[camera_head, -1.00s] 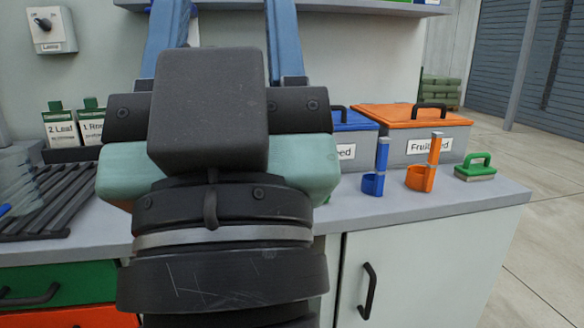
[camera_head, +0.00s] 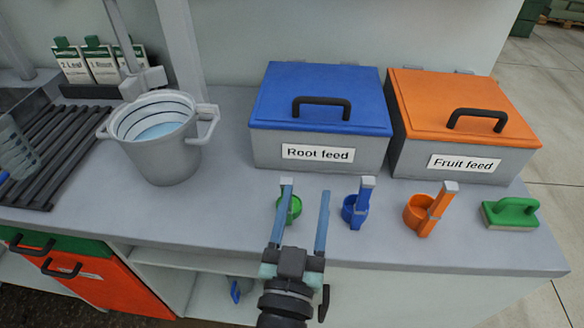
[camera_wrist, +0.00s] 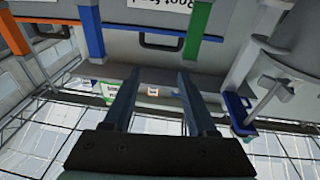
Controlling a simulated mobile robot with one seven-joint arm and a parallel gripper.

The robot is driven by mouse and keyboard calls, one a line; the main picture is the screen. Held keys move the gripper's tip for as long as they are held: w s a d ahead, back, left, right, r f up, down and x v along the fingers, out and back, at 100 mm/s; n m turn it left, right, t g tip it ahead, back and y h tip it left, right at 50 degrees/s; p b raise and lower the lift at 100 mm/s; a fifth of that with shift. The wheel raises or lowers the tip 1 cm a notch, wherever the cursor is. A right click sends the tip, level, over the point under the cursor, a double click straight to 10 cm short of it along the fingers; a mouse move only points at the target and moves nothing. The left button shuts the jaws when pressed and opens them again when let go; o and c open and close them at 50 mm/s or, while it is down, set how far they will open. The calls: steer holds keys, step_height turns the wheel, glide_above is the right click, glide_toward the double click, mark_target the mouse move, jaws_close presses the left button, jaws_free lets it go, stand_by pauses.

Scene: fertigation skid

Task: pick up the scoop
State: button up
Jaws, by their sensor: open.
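Three scoops stand along the counter front in the head view: a green scoop (camera_head: 294,209), a blue scoop (camera_head: 357,205) and an orange scoop (camera_head: 431,209). Each of the blue and orange ones has an upright handle with a grey top. My gripper (camera_head: 305,194) is open, with two blue fingers pointing towards the counter. Its left finger overlaps the green scoop and hides part of it; contact cannot be told. In the upside-down wrist view, the gripper (camera_wrist: 155,80) has nothing between its fingers. Green (camera_wrist: 200,20), blue (camera_wrist: 90,22) and orange (camera_wrist: 13,32) handles show beyond.
A blue-lidded Root feed bin (camera_head: 318,115) and an orange-lidded Fruit feed bin (camera_head: 460,125) stand behind the scoops. A grey bucket (camera_head: 163,160) is to the left, beside a black rack (camera_head: 60,150). A green brush (camera_head: 511,213) lies at the right. Counter between bucket and green scoop is clear.

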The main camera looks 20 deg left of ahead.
mark_target(289, 180)
steer(key=s+a+f+n+g+y+p, duration=0.1)
steer(key=s+a+f+g+p, duration=0.15)
steer(key=s+f, duration=0.25)
steer(key=shift+t, duration=0.35)
steer(key=p+x, duration=0.1)
steer(key=x, duration=1.2)
steer(key=shift+w+d, duration=0.1)
steer(key=shift+d, duration=0.05)
jaws_close()
stand_by(0.6)
